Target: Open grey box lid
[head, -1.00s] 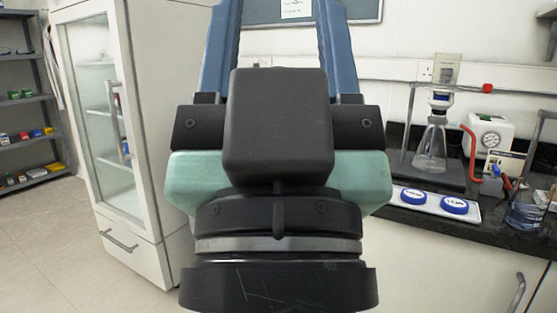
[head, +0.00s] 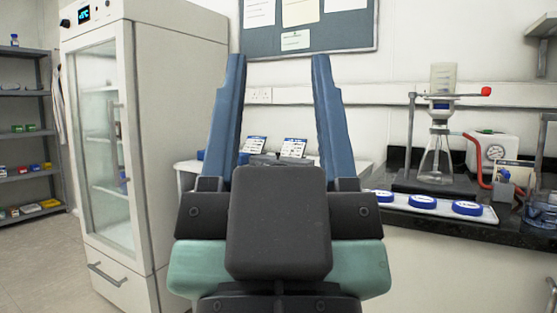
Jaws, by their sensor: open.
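My gripper (head: 279,62) is in the middle of the head view, with its two long blue fingers pointing up and spread wide. Nothing is between the fingertips. I cannot make out a grey box or its lid clearly. A small dark grey shape (head: 268,159) shows low between the fingers, on a white bench behind; most of it is hidden by my gripper's black body, so I cannot tell what it is.
Blue-labelled cards (head: 293,148) stand on the white bench (head: 352,168). A glass-door fridge (head: 105,150) is at left, shelves (head: 25,130) beyond. At right, the dark counter (head: 510,233) holds a white tray (head: 395,205) with blue-lidded dishes and a flask (head: 437,160) on a stand.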

